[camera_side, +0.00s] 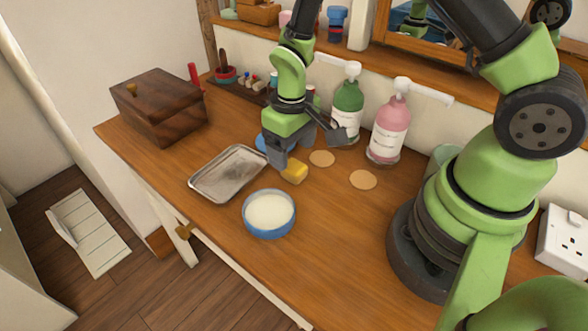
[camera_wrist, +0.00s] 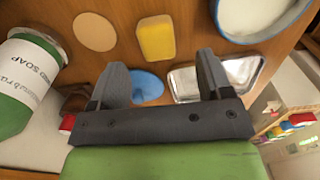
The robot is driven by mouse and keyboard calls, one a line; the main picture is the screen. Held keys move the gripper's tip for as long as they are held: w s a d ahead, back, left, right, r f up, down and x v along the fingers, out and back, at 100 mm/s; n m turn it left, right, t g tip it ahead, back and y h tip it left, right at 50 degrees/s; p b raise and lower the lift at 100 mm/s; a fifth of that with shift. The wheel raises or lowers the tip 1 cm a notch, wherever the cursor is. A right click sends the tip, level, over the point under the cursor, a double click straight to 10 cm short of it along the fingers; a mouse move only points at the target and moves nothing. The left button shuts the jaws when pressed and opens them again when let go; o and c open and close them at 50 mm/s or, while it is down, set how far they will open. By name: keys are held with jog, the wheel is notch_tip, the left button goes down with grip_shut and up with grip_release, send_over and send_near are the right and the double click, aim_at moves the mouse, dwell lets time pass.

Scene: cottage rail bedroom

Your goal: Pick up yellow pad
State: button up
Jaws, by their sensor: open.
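The yellow pad (camera_side: 295,171) is a small rounded block lying on the wooden table, between the metal tray and the round tan discs. It also shows in the wrist view (camera_wrist: 156,39), at the top, beyond the fingertips. My gripper (camera_side: 305,146) is above and just beside the pad in the side view. Its two dark fingers (camera_wrist: 162,66) are spread apart with nothing between them. One finger partly hides the pad's upper left edge in the side view.
A blue bowl (camera_side: 268,214) of white contents stands in front of the pad. A metal tray (camera_side: 228,174) lies left. A green bottle (camera_side: 348,106) and pink bottle (camera_side: 389,130) stand behind. Tan discs (camera_side: 363,180) lie flat to the right. A blue round item (camera_wrist: 145,84) is near the fingers.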

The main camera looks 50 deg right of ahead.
aim_at(294, 165)
notch_tip(294, 165, down, 5)
jog(key=shift+s+d+f, duration=0.1)
jog(key=shift+d, duration=0.05)
jog(key=shift+c, duration=0.4)
jog(key=c, duration=1)
notch_tip(294, 165, up, 10)
jog(key=shift+r, duration=0.1)
